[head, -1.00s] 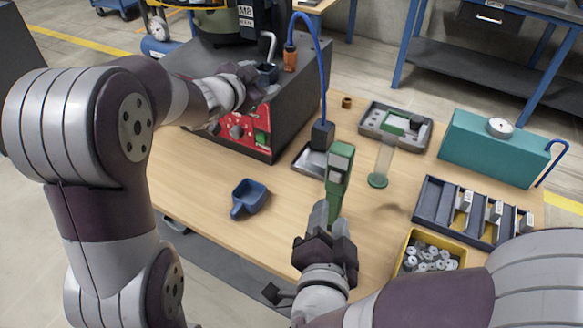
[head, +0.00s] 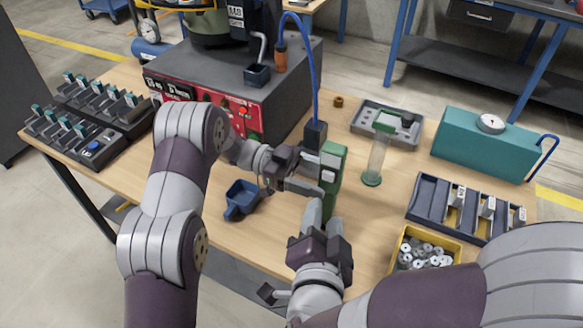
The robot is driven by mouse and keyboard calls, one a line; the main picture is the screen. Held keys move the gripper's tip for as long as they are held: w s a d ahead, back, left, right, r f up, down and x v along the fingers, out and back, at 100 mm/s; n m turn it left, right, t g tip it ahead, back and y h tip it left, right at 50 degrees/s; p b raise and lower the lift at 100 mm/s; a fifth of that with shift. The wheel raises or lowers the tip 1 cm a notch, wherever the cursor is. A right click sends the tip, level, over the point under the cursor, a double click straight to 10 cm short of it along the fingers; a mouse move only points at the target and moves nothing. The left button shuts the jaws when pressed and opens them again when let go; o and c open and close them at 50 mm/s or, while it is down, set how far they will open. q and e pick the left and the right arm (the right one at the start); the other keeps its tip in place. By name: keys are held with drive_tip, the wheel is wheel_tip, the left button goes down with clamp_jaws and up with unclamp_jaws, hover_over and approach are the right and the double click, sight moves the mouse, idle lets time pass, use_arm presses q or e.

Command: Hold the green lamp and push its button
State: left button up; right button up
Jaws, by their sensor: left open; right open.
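The green lamp (head: 335,170) stands upright near the middle of the table in the head view, a green block with a paler left face. My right gripper (head: 322,208) is open at its lower end; I cannot tell whether the fingers touch it. My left gripper (head: 316,174) is open, reaching in from the left with its fingertips close to the lamp's left face. Contact there cannot be told. The lamp's button cannot be made out, and the lamp's lower end is partly hidden by my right gripper.
A blue scoop (head: 241,198) lies under my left forearm. A dark block with a blue hose (head: 315,135) stands just behind the lamp. Right of it are a glass cylinder (head: 376,160), a grey tray (head: 386,128) and a slotted rack (head: 463,208). A yellow bin (head: 402,245) holds washers.

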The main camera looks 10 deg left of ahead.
sight(340, 186)
use_arm(q)
drive_tip(key=x, duration=0.4)
drive_tip(key=shift+d, duration=0.4)
drive_tip(key=c, duration=1.1)
clamp_jaws()
use_arm(e)
drive_tip(key=shift+c, duration=0.6)
clamp_jaws()
